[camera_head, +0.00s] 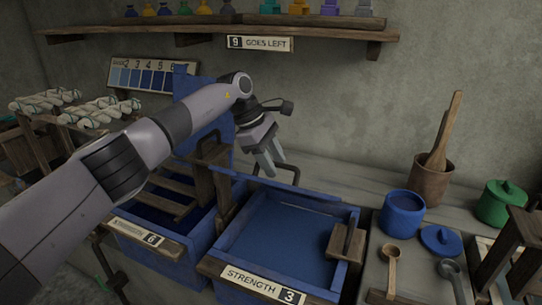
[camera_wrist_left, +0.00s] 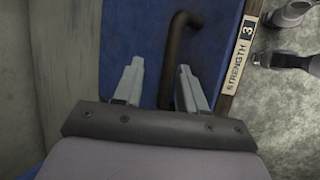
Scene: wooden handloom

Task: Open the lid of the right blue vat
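The right blue vat (camera_head: 222,245) carries a "STRENGTH 3" label (camera_head: 262,284) on its front. A flat blue surface (camera_head: 285,232) lies inside its rim; I cannot tell for sure whether it is the lid. A dark bent handle (camera_head: 290,169) shows at the vat's back edge. My left gripper (camera_head: 269,164) is above that back edge, pointing down, next to the handle. In the left wrist view the gripper (camera_wrist_left: 158,84) is open, and the handle (camera_wrist_left: 176,55) shows between its fingers, not gripped. My right gripper is not in view.
The left vat (camera_head: 155,250), labelled "STRENGTH 6", stands open with a raised blue panel (camera_head: 197,105) behind my arm. A wooden block with a handle (camera_head: 345,244) is at the right vat's right side. A blue pot (camera_head: 402,215) and ladles stand further right. A shelf (camera_head: 210,27) hangs above.

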